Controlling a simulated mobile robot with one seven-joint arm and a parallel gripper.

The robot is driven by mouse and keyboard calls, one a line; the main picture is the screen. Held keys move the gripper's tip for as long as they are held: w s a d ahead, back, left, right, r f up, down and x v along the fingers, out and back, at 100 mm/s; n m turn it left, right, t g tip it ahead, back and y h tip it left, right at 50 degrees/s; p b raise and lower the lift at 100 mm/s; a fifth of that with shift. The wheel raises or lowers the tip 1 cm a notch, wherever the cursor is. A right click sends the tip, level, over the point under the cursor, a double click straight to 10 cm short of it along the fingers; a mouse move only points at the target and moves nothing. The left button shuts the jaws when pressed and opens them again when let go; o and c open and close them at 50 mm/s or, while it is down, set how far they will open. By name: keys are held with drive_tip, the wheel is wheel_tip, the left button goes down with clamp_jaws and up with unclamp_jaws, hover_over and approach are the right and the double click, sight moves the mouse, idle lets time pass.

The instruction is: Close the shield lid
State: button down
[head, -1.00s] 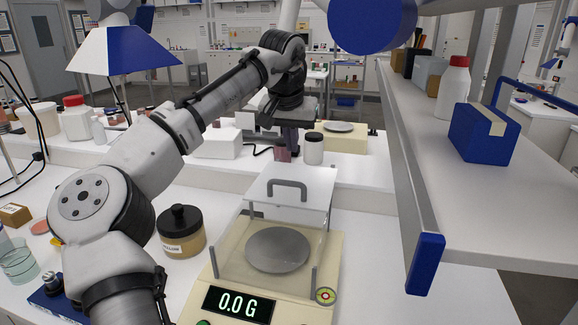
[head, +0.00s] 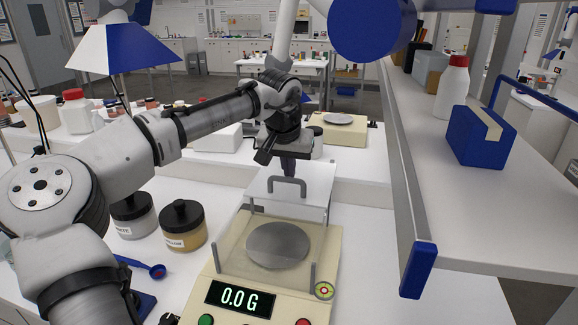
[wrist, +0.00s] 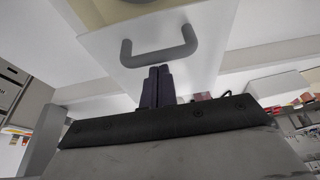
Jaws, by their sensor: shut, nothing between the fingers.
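The shield lid (head: 308,180) is a pale panel with a grey handle (head: 287,186). It stands raised and tilted at the back of the cream balance (head: 222,268), leaving the round grey pan (head: 278,245) uncovered. The display reads 0.0 G. My gripper (head: 289,170) is shut and empty, at the back of the lid just beyond its handle. In the wrist view the lid (wrist: 200,65) and handle (wrist: 160,48) lie just ahead of my shut fingertips (wrist: 159,70). Whether the fingers touch the lid cannot be told.
Two dark-lidded jars, one white (head: 133,217) and one yellow (head: 182,226), stand left of the balance. A blue scoop (head: 150,269) lies in front of them. A shelf (head: 490,200) with bottles and boxes overhangs the right. Another balance (head: 340,132) stands behind.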

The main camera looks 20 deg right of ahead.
drive_tip(key=shift+s, duration=0.1)
drive_tip(key=s+a+b, duration=0.2)
drive_tip(key=s+a, duration=0.7)
drive_tip(key=s, duration=0.4)
drive_tip(key=shift+s+b, duration=0.3)
drive_tip(key=shift+b, duration=0.05)
drive_tip(key=shift+a+f, duration=0.1)
